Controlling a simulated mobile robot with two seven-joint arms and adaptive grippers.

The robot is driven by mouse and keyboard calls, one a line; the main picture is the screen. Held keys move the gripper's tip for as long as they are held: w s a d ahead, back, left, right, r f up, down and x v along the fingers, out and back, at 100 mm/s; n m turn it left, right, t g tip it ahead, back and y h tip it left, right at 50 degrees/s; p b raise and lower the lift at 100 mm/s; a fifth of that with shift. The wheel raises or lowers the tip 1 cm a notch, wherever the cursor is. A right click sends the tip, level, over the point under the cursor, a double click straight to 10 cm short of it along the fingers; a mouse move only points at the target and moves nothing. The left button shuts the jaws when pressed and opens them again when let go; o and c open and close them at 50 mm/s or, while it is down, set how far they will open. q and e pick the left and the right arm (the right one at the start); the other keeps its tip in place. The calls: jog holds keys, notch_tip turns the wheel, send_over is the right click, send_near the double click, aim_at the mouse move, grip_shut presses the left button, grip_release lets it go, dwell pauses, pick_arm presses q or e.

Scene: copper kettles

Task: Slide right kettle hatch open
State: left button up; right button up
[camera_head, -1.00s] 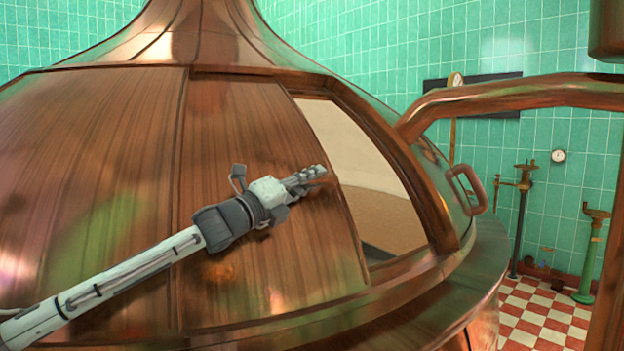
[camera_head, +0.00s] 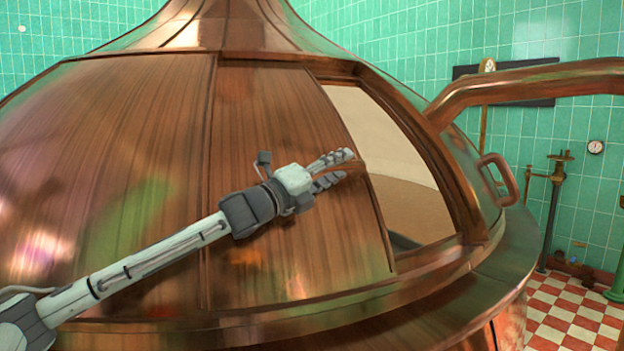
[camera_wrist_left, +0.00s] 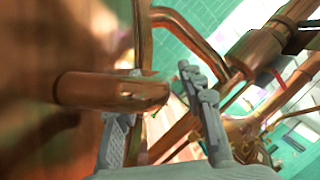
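The copper kettle (camera_head: 110,130) fills much of the head view. Its sliding hatch (camera_head: 265,115) is a curved copper panel, with an opening (camera_head: 385,150) to its right showing the pale inside. My left gripper (camera_head: 340,168) is over the hatch's right edge, fingers spread. In the left wrist view, the copper hatch handle (camera_wrist_left: 105,90) reaches between the two parted fingers (camera_wrist_left: 162,112). The gripper is open around the handle's end; whether a finger touches it is unclear. My right gripper is not in view.
A copper pipe (camera_head: 540,80) arches over the kettle's right side. A second handle (camera_head: 498,180) sits on the kettle's right. Behind are green tiled walls (camera_head: 400,40), a valve post (camera_head: 553,205) and a red-white checked floor (camera_head: 570,310).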

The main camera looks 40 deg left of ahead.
pick_arm(q)
jog(key=v, duration=1.1)
jog(key=shift+s, duration=0.15)
